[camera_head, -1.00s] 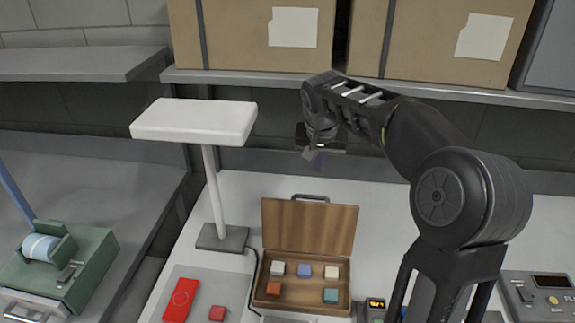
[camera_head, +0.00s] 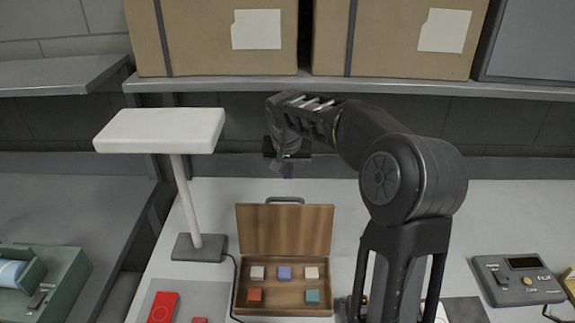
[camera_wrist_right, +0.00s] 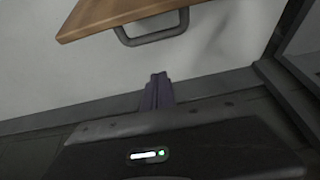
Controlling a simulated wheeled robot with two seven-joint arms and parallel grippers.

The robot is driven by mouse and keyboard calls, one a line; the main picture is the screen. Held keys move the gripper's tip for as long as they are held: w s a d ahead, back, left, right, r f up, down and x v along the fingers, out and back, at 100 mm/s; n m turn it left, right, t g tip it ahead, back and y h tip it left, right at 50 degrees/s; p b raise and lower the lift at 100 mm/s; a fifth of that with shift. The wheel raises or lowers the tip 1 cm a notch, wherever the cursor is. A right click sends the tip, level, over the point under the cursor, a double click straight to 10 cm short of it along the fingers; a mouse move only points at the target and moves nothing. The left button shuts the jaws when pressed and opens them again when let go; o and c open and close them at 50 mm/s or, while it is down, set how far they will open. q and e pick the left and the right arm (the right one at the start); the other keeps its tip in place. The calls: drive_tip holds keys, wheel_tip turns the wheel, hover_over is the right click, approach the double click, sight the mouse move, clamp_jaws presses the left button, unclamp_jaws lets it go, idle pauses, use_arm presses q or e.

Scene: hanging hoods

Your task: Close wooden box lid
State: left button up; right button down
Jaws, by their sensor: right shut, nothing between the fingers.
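The wooden box (camera_head: 284,296) stands on the white worktop in the head view, with several small coloured blocks inside. Its lid (camera_head: 285,230) is open and stands up at the back of the box. A dark handle (camera_head: 285,200) sits at the lid's top edge. My right gripper (camera_head: 286,171) is shut and empty, above and behind the lid in the picture. In the right wrist view, the closed fingers (camera_wrist_right: 157,92) point toward the lid's edge (camera_wrist_right: 125,12) and handle (camera_wrist_right: 150,38), with a gap between. My left gripper is not in view.
A white lamp (camera_head: 160,130) on a dark base stands left of the box. A grey mat with a red item (camera_head: 161,307) lies at front left. A grey device (camera_head: 517,280) lies at right. A shelf (camera_head: 350,87) with cardboard boxes runs above the worktop. My right arm covers worktop right of the box.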

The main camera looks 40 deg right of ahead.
drive_tip(key=f+b, duration=0.1)
drive_tip(key=s+a+f, duration=0.1)
drive_tip(key=f, duration=0.1)
drive_tip(key=f+b, duration=0.1)
drive_tip(key=shift+s+a+f+b, duration=0.2)
drive_tip(key=shift+s+f+b, duration=0.05)
drive_tip(key=shift+s+b, duration=0.1)
